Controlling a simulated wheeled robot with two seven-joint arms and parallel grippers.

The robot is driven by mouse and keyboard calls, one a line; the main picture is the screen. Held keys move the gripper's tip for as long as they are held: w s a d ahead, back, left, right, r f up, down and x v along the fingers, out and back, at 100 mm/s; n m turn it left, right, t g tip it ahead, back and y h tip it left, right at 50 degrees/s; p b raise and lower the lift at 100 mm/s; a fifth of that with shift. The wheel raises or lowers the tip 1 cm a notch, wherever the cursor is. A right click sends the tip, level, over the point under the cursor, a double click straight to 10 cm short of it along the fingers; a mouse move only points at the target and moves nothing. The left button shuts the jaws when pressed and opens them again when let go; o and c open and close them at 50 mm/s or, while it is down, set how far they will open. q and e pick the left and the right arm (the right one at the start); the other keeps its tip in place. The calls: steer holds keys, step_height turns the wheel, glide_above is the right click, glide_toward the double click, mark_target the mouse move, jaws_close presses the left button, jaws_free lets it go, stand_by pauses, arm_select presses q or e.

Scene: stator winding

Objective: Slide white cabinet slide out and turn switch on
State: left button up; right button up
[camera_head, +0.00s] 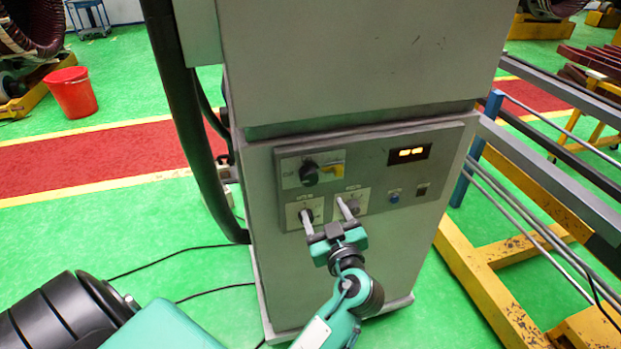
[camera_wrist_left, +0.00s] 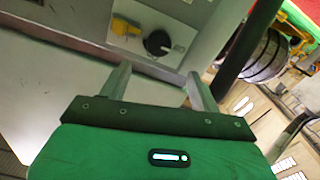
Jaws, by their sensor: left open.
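The pale grey-white cabinet (camera_head: 350,60) stands upright in the middle of the head view. Its front has a grey control panel (camera_head: 430,150) with a black rotary switch (camera_head: 309,173) beside a yellow part. The switch also shows in the left wrist view (camera_wrist_left: 157,43), beyond the fingertips. Two smaller knobs sit lower on the panel, partly behind my fingers. My left gripper (camera_head: 324,212) is open and empty in front of the panel, below the switch in the head view. Its two fingers point toward the panel; I cannot tell if they touch it. My right gripper is not in view.
A thick black pipe (camera_head: 190,120) runs down the cabinet's left side. A yellow and blue metal frame (camera_head: 490,270) stands close on the right. A red bucket (camera_head: 72,92) is at the far left. Cables lie on the green floor (camera_head: 130,215), which is otherwise open left of the cabinet.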

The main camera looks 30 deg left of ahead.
mark_target(311, 181)
arm_select(q)
steer(key=p+x, duration=0.4)
steer(key=x, duration=0.6)
steer(key=shift+w+d+r+p, duration=0.1)
steer(key=shift+r+p, duration=0.05)
steer(key=shift+p, duration=0.25)
steer(key=shift+w+a+f, duration=0.2)
steer(key=shift+w+a, duration=0.25)
steer(key=shift+a, duration=0.1)
steer(key=shift+c, duration=0.2)
steer(key=c, duration=0.9)
